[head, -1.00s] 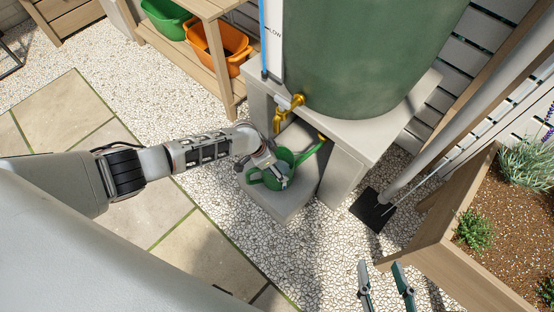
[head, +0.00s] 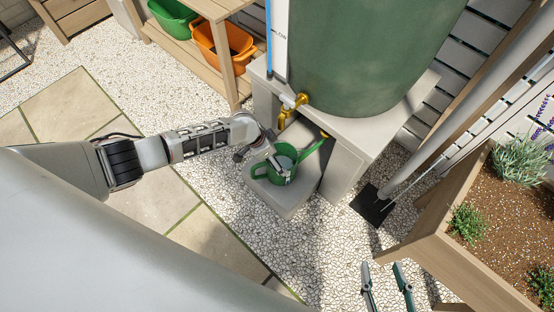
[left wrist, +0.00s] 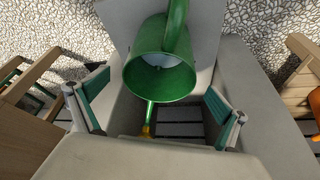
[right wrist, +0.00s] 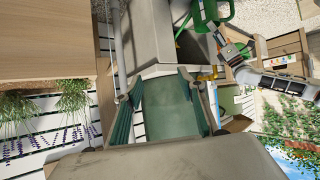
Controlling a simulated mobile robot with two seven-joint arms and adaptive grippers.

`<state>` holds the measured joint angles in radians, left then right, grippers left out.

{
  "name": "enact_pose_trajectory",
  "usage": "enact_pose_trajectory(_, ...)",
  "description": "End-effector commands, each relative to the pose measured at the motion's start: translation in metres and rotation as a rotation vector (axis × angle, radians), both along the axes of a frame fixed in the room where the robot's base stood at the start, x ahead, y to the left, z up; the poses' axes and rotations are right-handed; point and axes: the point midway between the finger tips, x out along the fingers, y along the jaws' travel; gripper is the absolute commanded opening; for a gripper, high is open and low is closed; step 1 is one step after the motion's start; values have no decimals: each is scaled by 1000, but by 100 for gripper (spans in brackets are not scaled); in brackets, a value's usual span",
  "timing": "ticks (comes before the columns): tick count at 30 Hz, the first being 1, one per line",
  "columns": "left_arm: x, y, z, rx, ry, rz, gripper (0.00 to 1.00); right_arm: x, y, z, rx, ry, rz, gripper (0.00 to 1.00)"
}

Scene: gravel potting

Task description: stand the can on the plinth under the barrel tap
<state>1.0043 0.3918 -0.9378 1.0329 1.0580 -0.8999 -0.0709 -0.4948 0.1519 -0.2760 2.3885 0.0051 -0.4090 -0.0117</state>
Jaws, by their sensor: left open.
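The green watering can (head: 259,171) stands upright on the low grey plinth (head: 289,208), its spout pointing to the upper right. The brass tap (head: 291,106) is on the green barrel (head: 365,55), above and behind the can. My left gripper (head: 281,168) is open over the can and partly covers it. In the left wrist view the can (left wrist: 158,82) lies between my spread fingers (left wrist: 160,108), with a gap on both sides. My right gripper (head: 388,287) is open and empty, well to the right of the plinth; its spread fingers show in the right wrist view (right wrist: 160,105).
The barrel rests on a grey stand (head: 345,150) right behind the plinth. A grey downpipe (head: 425,150) and a wooden planter (head: 430,245) stand to the right. A wooden shelf with an orange tub (head: 220,45) is at upper left. Gravel around the plinth is clear.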

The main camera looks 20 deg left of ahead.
Motion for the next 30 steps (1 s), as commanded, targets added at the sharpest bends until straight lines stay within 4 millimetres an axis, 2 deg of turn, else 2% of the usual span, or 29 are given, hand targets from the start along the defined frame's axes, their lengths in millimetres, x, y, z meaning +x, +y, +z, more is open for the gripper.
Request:
enact_pose_trajectory(1, 5, 3, 27, 0, -19, -1, 100, 5, -4, 10, -19, -19, 3, 40)
enact_pose_trajectory(6, -6, 12, 54, 0, -15, -2, 100, -1, -19, 2, -73, 3, 6, 40)
enact_pose_trajectory(9, -12, 15, 63, 0, -11, -1, 100, -4, -26, -3, -97, 16, 7, 40)
enact_pose_trajectory(18, -21, 19, 69, 1, 0, -1, 100, -10, -33, -11, -122, 36, 7, 40)
enact_pose_trajectory(30, -21, 19, 68, 0, 1, -1, 100, -10, -33, -11, -122, 38, 8, 40)
